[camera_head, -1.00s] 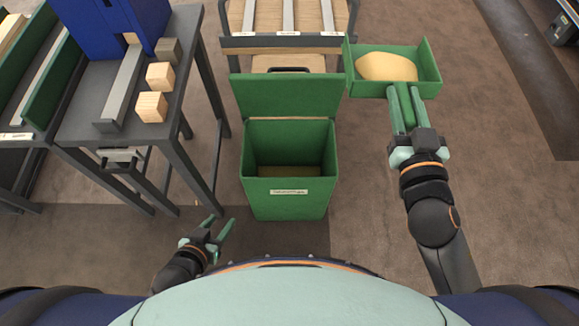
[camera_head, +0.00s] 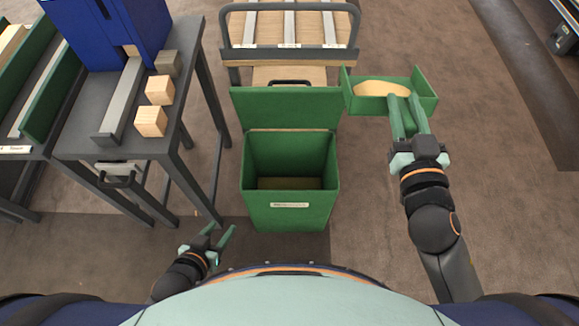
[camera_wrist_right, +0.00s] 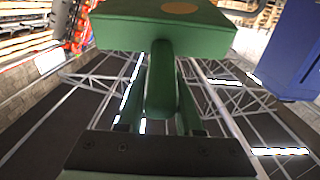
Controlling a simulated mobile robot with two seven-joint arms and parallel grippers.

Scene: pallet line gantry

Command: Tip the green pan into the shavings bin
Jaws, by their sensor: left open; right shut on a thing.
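The green pan (camera_head: 360,103) holds a heap of pale shavings (camera_head: 382,88) and is up in the air at the right of the head view. My right gripper (camera_head: 406,118) is shut on the pan's handle; the right wrist view shows the handle (camera_wrist_right: 160,85) between the fingers and the pan (camera_wrist_right: 165,30) beyond. The shavings bin (camera_head: 290,212) is a green box with its lid (camera_head: 285,108) raised at the back. It stands in the middle, left of the pan, with a pale layer at its bottom. My left gripper (camera_head: 217,238) is open and empty, low and left of the bin.
A dark table (camera_head: 90,130) at the left carries a blue box (camera_head: 130,30), wooden blocks (camera_head: 151,121) and a grey channel. A cart (camera_head: 290,55) with rails stands behind the bin. The floor right of the bin is clear.

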